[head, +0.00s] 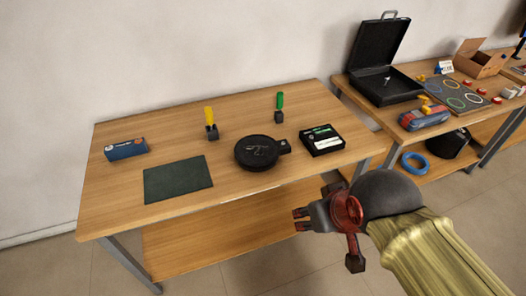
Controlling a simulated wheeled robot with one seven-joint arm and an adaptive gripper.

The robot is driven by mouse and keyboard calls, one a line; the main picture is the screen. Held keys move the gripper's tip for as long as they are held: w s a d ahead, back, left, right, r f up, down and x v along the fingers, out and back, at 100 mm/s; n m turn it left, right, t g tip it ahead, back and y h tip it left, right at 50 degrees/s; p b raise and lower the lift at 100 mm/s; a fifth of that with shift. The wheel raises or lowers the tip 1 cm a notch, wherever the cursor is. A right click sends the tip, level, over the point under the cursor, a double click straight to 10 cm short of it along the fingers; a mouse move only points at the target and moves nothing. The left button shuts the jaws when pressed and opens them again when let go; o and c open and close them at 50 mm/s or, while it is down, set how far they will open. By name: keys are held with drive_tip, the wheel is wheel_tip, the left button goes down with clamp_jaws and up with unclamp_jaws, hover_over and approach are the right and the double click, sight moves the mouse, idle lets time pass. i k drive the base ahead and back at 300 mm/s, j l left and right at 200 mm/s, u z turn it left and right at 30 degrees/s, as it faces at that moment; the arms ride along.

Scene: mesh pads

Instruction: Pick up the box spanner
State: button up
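I cannot tell for sure which thing is the box spanner. A small dark, thin shape (262,151) lies in the round black dish (243,161) at the middle of the table, too small to make out. A yellow-handled tool (209,116) stands upright in a small black block behind the dish, to its left. A green-handled tool (280,101) stands upright in another black block behind it, to its right. My gripper (299,220) is in front of the table's front edge, lower right of the dish. Its two fingers point left, apart, with nothing between them.
The wooden table (110,190) also carries a blue box (126,149), a dark green mat (178,180) and a black case with white labels (322,140). A second table at right holds an open black case (385,86) and several small things. The front left corner is clear.

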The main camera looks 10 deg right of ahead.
sight(208, 112)
drive_tip(key=i+j+u, duration=0.1)
drive_tip(key=i, duration=0.3)
drive_tip(key=i+j, duration=0.25)
drive_tip(key=i, duration=0.15)
drive_tip(key=i+j+u, duration=0.15)
drive_tip(key=i, duration=0.25)
